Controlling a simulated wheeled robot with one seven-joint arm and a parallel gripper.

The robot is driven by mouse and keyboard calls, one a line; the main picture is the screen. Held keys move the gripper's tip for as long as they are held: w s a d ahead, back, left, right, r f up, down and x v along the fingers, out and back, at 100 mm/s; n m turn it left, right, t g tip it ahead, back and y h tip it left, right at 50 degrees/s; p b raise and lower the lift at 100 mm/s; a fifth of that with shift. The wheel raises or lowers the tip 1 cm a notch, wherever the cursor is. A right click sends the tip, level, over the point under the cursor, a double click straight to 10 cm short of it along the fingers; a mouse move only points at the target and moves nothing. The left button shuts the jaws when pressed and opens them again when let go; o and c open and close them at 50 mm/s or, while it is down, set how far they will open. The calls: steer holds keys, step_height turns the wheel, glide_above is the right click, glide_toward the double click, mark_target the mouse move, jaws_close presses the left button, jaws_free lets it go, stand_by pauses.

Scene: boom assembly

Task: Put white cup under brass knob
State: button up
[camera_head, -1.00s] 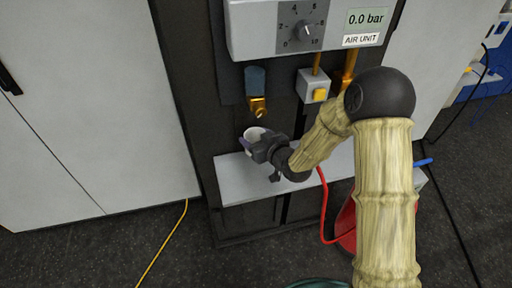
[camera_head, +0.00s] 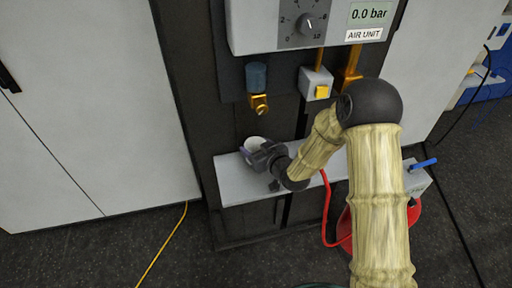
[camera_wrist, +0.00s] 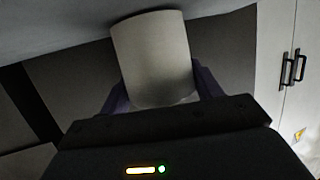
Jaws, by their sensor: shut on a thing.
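The white cup (camera_head: 255,143) is between the fingers of my gripper (camera_head: 257,153), just above the grey shelf (camera_head: 236,187) of the air unit. My gripper is shut on it. In the wrist view the cup (camera_wrist: 152,58) fills the space between the two purple-grey fingers. The brass knob (camera_head: 260,103) hangs below a blue cylinder on the unit's dark back panel. The cup is below the knob in the head view. I cannot tell whether the cup touches the shelf.
A dial (camera_head: 306,24) and a 0.0 bar display (camera_head: 369,13) sit above. A yellow button (camera_head: 322,91) on a grey box is right of the knob. A red hose (camera_head: 326,205) runs down past the shelf. White cabinet doors (camera_head: 85,110) stand at the left.

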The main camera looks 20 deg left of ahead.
steer(key=shift+s+f+b, duration=0.15)
steer(key=shift+f+b, duration=0.3)
steer(key=shift+s+d+f, duration=0.15)
steer(key=shift+d+f, duration=0.05)
steer(key=shift+f, duration=0.1)
steer(key=o, duration=1)
steer(key=shift+f, duration=0.1)
steer(key=shift+r+p, duration=0.5)
steer(key=shift+r, duration=0.05)
steer(key=shift+d, duration=0.2)
steer(key=v, duration=0.7)
steer(key=r+v, duration=0.1)
steer(key=v, duration=0.3)
steer(key=shift+s+b, duration=0.1)
steer(key=shift+b, duration=0.3)
